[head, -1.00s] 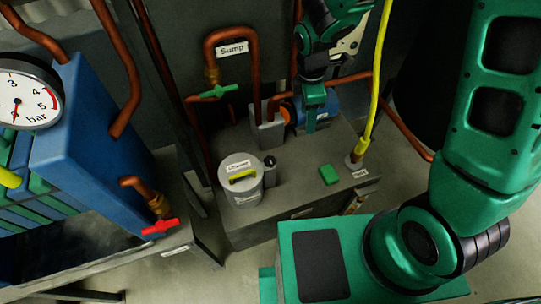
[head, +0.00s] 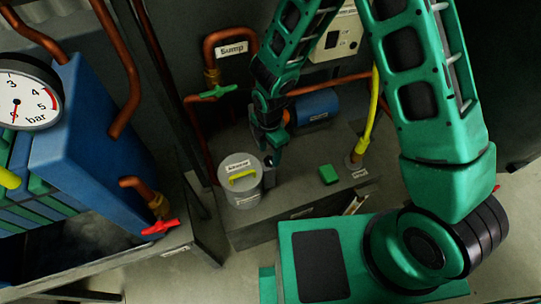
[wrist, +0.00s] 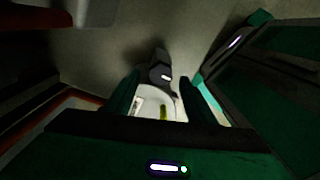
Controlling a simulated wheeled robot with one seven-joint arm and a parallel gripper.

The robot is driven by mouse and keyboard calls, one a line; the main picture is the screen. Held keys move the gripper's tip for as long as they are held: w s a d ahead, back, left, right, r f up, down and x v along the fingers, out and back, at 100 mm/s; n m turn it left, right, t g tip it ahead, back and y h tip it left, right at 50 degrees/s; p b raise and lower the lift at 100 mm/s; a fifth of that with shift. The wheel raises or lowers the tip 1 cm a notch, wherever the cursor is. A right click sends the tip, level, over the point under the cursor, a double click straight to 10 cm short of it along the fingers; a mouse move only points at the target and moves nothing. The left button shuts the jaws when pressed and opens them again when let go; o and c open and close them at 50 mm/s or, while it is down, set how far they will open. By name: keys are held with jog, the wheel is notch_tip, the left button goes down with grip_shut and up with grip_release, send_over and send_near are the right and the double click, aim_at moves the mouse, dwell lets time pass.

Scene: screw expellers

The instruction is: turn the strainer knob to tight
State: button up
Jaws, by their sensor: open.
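The strainer (head: 241,195) is a pale grey cylinder with a labelled lid, standing on the grey bench. Its knob (head: 242,178) is a yellow bar across the lid. My gripper (head: 271,157) is open and empty, pointing down, just right of and above the lid. It is apart from the knob as far as I can tell. The lettering on the lid is too small to read.
A small dark cylinder stands beside the strainer, partly behind my gripper; it shows in the wrist view (wrist: 159,72). A green block (head: 328,175) lies on the bench to the right. A copper pipe with a green valve handle (head: 219,92) rises behind. A yellow hose (head: 368,125) stands further right.

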aim_at(270, 162)
jog(key=shift+f, duration=1.45)
jog(key=c, duration=1)
jog(key=shift+c, duration=0.2)
jog(key=shift+w, duration=0.1)
jog(key=m, duration=0.5)
jog(key=shift+m, duration=0.3)
jog(key=shift+w+a+r+m, duration=0.1)
jog(key=shift+m, duration=1.05)
jog(key=shift+w+m, duration=0.1)
jog(key=shift+m, duration=1.05)
